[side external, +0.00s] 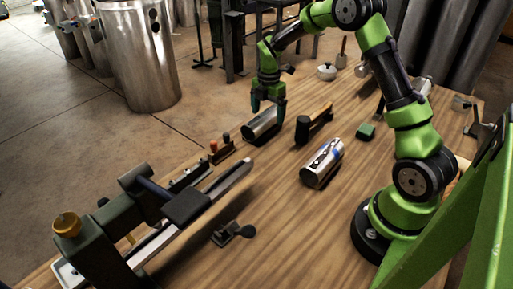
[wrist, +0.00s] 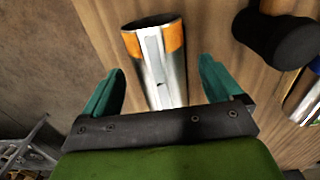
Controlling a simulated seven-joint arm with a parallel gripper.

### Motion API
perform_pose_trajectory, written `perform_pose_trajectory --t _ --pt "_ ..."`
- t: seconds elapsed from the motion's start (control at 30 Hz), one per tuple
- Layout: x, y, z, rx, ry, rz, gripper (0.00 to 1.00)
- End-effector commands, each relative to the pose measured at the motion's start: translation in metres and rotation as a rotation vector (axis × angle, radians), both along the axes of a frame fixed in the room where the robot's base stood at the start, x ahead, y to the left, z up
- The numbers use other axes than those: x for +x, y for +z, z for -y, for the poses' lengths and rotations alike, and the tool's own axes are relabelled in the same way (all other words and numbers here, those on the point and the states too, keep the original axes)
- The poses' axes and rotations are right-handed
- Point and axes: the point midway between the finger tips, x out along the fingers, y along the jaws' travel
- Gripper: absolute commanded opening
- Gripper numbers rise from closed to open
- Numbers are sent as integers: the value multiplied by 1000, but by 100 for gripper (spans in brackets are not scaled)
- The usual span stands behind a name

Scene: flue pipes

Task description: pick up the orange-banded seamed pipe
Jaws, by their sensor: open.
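The orange-banded seamed pipe (wrist: 163,62) lies on the wooden table, with a pale seam strip along its length and orange at its open end in the wrist view. In the side external view the pipe (side external: 262,124) is a silver cylinder at the table's far left edge, its orange band not clear. My gripper (wrist: 160,85) is open, with one teal finger on each side of the pipe and a gap to both. In the side external view my gripper (side external: 268,100) is at the pipe, pointing down. The pipe's near end is hidden behind the gripper body.
A blue-banded pipe (side external: 322,163) lies nearer the arm base. A dark tool with an orange-brown handle (side external: 314,124) lies between the two pipes. A green block (side external: 366,131) is to the right. A long bench machine (side external: 160,205) fills the front left.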

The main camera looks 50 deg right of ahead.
Motion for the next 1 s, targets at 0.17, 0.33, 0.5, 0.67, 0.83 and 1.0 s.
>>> perform_pose_trajectory --t 0.17,0.33,0.5,0.67,0.83,1.0 --pt "0 -16 0 0 -1 1 92" --pt "0 -16 0 0 -1 1 92" --pt "0 -16 -1 0 0 1 74" --pt "0 -16 -1 0 0 1 49" --pt "0 -16 -1 0 0 2 27" --pt "0 -15 -1 0 0 2 26"
